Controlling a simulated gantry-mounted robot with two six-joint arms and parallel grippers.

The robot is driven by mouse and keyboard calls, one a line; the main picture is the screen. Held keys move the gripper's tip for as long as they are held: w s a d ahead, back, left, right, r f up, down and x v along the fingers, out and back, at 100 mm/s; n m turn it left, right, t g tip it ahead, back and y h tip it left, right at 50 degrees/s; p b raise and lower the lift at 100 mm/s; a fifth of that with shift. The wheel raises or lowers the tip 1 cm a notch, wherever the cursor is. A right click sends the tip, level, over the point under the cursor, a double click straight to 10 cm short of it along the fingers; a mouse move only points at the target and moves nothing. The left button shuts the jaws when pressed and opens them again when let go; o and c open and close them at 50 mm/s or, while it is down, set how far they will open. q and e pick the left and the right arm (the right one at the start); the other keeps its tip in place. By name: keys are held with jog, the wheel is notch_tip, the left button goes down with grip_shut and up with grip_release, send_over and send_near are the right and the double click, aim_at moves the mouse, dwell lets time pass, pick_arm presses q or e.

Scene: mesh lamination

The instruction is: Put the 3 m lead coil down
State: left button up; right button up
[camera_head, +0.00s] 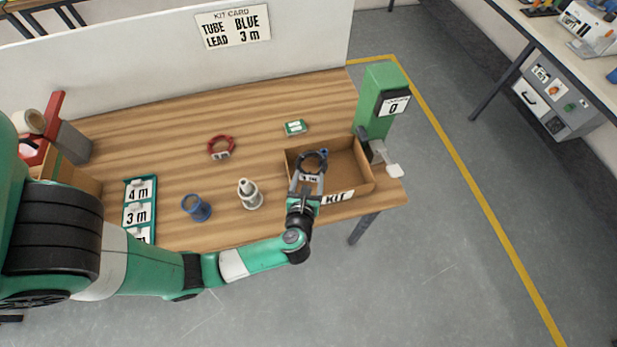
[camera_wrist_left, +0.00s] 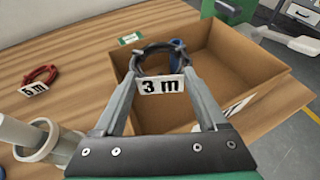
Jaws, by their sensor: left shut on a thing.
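The dark 3 m lead coil (camera_head: 312,152) is a ring with a white "3 m" tag. My left gripper (camera_head: 309,181) is shut on it, and in the left wrist view the fingers flank the tag (camera_wrist_left: 162,86). The coil is over the open cardboard kit box (camera_head: 358,178); in the left wrist view the box (camera_wrist_left: 240,72) opens behind and right of it. I cannot tell how high the coil is above the box floor. A blue thing (camera_wrist_left: 178,62) shows partly behind the coil, mostly hidden. My right gripper is not in view.
A red coil (camera_head: 221,147), a green-and-white card (camera_head: 295,127), a blue spool (camera_head: 196,208) and a pale stepped part (camera_head: 249,194) lie left of the box. A green post (camera_head: 380,103) with a display stands behind its right side. A label rack (camera_head: 139,209) is at left.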

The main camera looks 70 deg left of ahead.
pick_arm(q)
jog(key=o, duration=1.4)
jog(key=shift+f, duration=0.1)
jog(key=shift+c, duration=0.2)
jog(key=shift+r, duration=0.2)
jog(key=shift+r+p, duration=0.55)
jog(key=shift+p, duration=0.05)
jog(key=p+v, duration=0.1)
jog(key=v, duration=1)
jog(key=shift+s+d, duration=0.2)
jog(key=shift+d, duration=0.2)
